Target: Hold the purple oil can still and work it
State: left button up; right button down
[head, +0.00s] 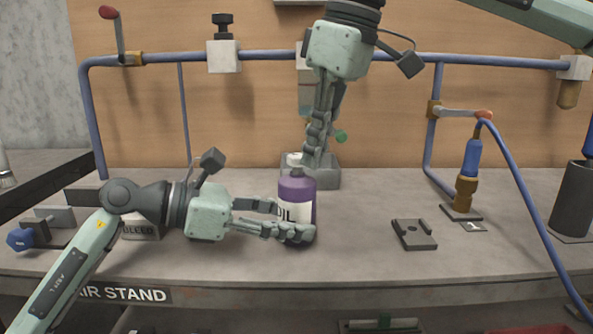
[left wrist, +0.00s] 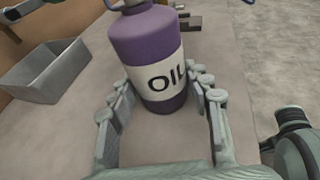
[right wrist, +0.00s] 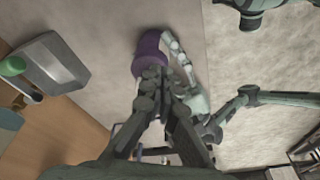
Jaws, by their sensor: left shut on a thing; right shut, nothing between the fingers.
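The purple oil can (head: 298,186) stands upright on the bench, with a white OIL label and a pale top (head: 294,160). My left gripper (head: 288,222) is shut on the can's lower body from the left. In the left wrist view the can (left wrist: 142,40) sits between the fingers (left wrist: 155,95), its top cut off by the frame edge. My right gripper (head: 314,162) points down with its fingers together and empty, close beside the can's top. In the right wrist view its fingertips (right wrist: 154,76) overlap the can (right wrist: 150,46); I cannot tell whether they touch.
A grey open bin (left wrist: 45,75) stands behind the can. A BLEED box (head: 141,229) is partly behind my left arm.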

jog(key=shift+w+a, duration=0.2)
jog(key=shift+w, duration=0.05)
dwell(0.7)
jog(key=shift+w+d, duration=0.35)
jog(key=shift+w, duration=0.05)
jog(key=shift+w+d, duration=0.1)
jog(key=shift+w, duration=0.4)
jog(key=shift+d, duration=0.15)
dwell(0.4)
jog(key=shift+s+d, duration=0.1)
jog(key=shift+d, duration=0.2)
jog(key=shift+w+a+v, duration=0.1)
jog(key=shift+a+v, duration=0.1)
jog(key=shift+v, duration=0.75)
jog(key=shift+w+a+v, duration=0.1)
jog(key=shift+a+v, duration=0.05)
jog(key=shift+v, duration=0.8)
jog(key=shift+w+a+v, duration=0.1)
jog(key=shift+a+v, duration=0.1)
jog(key=shift+v, duration=0.8)
jog(key=shift+r, duration=0.15)
